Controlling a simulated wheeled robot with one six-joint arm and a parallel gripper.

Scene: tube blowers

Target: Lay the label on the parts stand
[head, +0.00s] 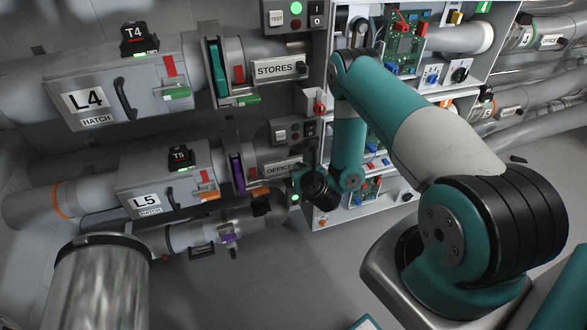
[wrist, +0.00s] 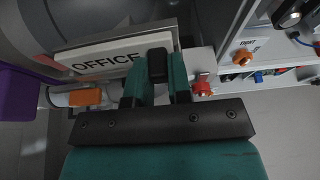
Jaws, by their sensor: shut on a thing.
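The OFFICE label (wrist: 108,62) is a pale plate with black letters; in the head view it (head: 279,170) sits at the front of the lower pipe unit. My gripper (wrist: 157,78) has its teal fingers shut on a black grip at the label's right end. The label still lies against its holder, as far as I can see. In the head view my wrist (head: 320,187) is just right of and below the label, and the fingers are mostly hidden. I cannot make out the parts stand for certain.
A STORES label (head: 275,70) sits on the unit above. A white panel with circuit boards (head: 403,45) stands behind my arm. A pale, teal-edged thing (head: 366,323) shows at the bottom edge. Grey floor is open at lower centre.

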